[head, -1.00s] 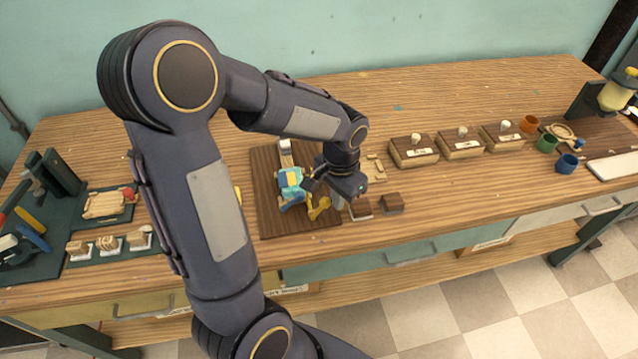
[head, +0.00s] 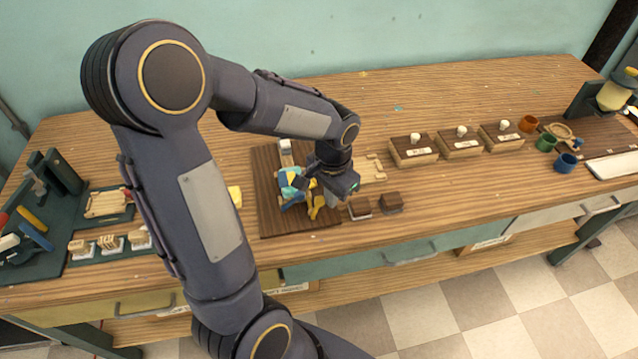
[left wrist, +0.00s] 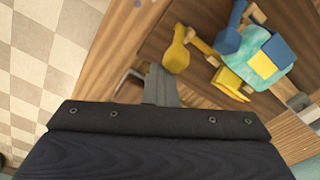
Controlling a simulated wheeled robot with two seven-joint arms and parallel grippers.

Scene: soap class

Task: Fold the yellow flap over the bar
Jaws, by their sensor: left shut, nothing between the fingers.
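A teal bar (left wrist: 254,62) with a yellow square and a blue piece on top lies on a dark wooden board (head: 268,210). In the left wrist view a yellow flap (left wrist: 230,84) sticks out beside the bar, not lying over its top. A yellow round-ended lever (left wrist: 177,55) and a blue one (left wrist: 230,40) stand near it. My left gripper (left wrist: 158,72) is shut and empty, apart from the yellow lever and flap. In the head view my left gripper (head: 332,200) hangs over the board's right side, partly hiding the yellow parts (head: 316,204).
Several lidded boxes (head: 413,150) stand farther right, with cups (head: 546,143) beyond. Small wooden pieces (head: 110,243) and a tool rack (head: 40,190) are on the left.

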